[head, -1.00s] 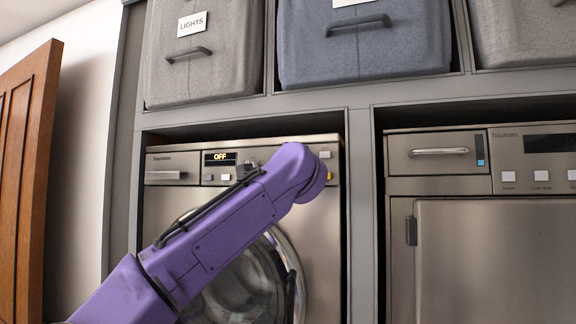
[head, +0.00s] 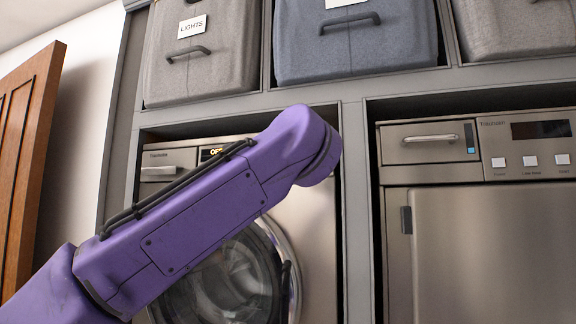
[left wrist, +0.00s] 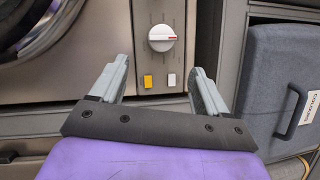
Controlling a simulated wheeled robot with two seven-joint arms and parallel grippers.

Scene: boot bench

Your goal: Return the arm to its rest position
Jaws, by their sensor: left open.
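My left arm (head: 190,215), purple, comes in from the lower left in the head view and reaches across the front of the washing machine (head: 240,280). Its elbow covers most of the washer's control panel. In the left wrist view my left gripper (left wrist: 160,85) is open and empty. Its two grey fingers stand apart in front of the washer panel, with a yellow button (left wrist: 147,82), a white button (left wrist: 171,80) and a white dial (left wrist: 162,38) showing between and beyond them. My right gripper is in neither view.
A second appliance (head: 475,240) stands in the right bay. Fabric bins, one labelled LIGHTS (head: 205,55) and one blue (head: 355,45), sit on the shelf above. A wooden door (head: 25,150) is at far left. The wrist view shows a blue-grey bin (left wrist: 280,90).

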